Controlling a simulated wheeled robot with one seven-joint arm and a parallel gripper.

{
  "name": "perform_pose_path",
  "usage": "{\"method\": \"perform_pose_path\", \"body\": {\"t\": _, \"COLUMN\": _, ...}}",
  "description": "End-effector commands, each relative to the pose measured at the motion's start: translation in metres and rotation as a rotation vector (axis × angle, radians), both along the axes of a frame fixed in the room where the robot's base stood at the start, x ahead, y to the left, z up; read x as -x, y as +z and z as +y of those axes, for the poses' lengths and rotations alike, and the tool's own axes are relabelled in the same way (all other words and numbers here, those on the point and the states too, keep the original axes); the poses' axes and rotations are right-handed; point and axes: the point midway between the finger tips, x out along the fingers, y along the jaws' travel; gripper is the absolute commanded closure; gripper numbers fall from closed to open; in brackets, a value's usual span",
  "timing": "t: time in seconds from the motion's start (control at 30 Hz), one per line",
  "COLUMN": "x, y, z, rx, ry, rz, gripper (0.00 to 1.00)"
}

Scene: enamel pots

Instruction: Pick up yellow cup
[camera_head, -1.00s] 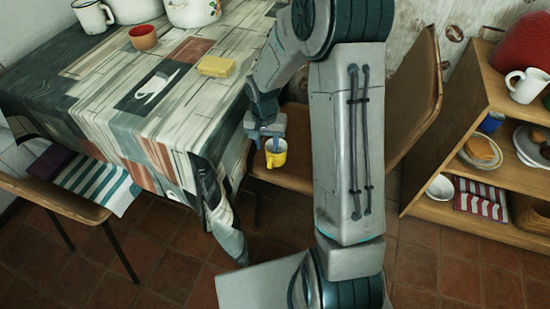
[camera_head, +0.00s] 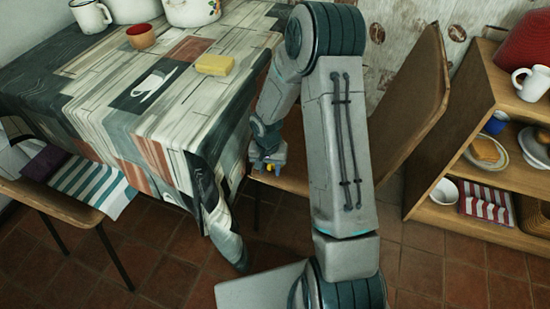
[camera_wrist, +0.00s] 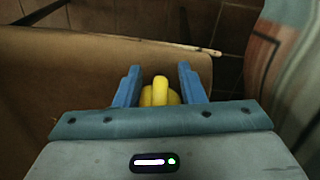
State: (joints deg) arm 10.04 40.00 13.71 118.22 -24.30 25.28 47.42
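The yellow cup (camera_head: 269,167) is on the wooden chair seat by the table's right side. In the head view only small bits of it show, the rest hidden by my gripper (camera_head: 267,163). In the wrist view the yellow cup (camera_wrist: 160,93) lies between the two blue fingers of my gripper (camera_wrist: 156,84), its handle upright in the picture. A gap shows on both sides of the cup, so the fingers are open. The cup's lower part is hidden behind the gripper's body.
The table (camera_head: 190,110) with a patterned cloth stands left of my arm, holding a yellow block (camera_head: 215,65), a red cup (camera_head: 141,37) and white pots. The chair's backrest (camera_head: 420,100) rises right of my arm. A wooden shelf (camera_head: 465,120) with dishes stands at the right.

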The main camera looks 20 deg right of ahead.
Motion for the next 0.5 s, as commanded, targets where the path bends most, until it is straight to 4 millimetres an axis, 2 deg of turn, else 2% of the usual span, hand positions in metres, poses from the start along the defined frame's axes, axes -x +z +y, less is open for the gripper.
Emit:
{"method": "perform_pose_path", "body": {"t": 0.13, "x": -0.0004, "y": 0.0012, "z": -0.0001, "rx": 0.0, "ry": 0.0, "rz": -0.001, "gripper": 0.64}}
{"method": "perform_pose_path", "body": {"t": 0.27, "x": -0.0003, "y": 0.0013, "z": -0.0001, "rx": 0.0, "ry": 0.0, "rz": -0.001, "gripper": 1.0}}
{"method": "perform_pose_path", "body": {"t": 0.5, "x": -0.0005, "y": 0.0015, "z": 0.0001, "rx": 0.0, "ry": 0.001, "rz": -0.001, "gripper": 1.0}}
